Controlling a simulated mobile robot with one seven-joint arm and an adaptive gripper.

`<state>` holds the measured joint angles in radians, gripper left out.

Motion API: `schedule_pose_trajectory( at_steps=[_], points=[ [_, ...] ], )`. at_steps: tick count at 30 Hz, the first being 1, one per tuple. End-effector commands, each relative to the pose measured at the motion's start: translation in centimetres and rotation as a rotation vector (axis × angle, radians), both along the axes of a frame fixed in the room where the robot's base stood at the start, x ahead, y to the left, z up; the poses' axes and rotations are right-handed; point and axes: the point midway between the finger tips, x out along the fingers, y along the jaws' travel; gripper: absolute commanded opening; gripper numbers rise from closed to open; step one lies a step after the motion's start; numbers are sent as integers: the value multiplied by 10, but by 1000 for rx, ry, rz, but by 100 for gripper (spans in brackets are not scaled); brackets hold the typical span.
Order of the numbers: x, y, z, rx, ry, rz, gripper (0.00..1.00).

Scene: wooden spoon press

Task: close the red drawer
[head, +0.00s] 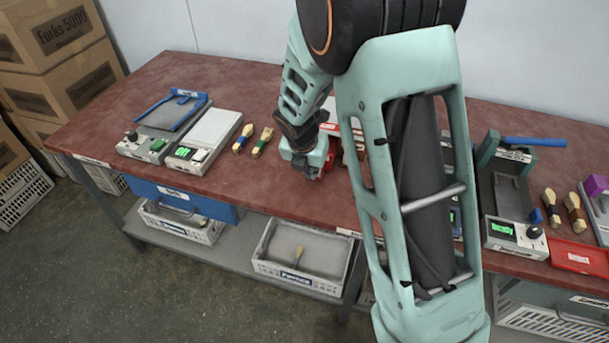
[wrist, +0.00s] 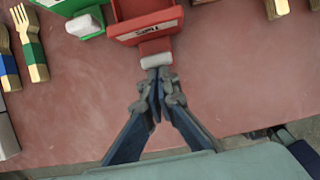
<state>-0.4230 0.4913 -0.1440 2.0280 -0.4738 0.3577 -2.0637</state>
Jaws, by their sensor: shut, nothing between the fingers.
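The red drawer (wrist: 172,20) is a small open-topped red box with a labelled front and a pale handle block (wrist: 156,60), at the top middle of the wrist view. My gripper (wrist: 161,76) is shut and empty, its fingertips right at the handle's near side. I cannot tell whether they touch it. In the head view my gripper (head: 306,173) points down over the red-brown table (head: 255,185). There my arm and gripper hide most of the red drawer.
A green drawer (wrist: 98,10) with a pale handle stands left of the red one. Forks (wrist: 30,45) lie further left, and other wooden pieces (wrist: 275,8) lie at the upper right. The table right of my gripper is bare.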

Motion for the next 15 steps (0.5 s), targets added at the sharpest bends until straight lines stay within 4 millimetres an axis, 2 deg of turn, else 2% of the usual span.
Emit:
schedule_pose_trajectory(
  at_steps=[6, 15],
  points=[
    [38, -15, 4, 0, 0, -3, 0],
    [68, -25, 1, 1, 0, -1, 0]
  ],
)
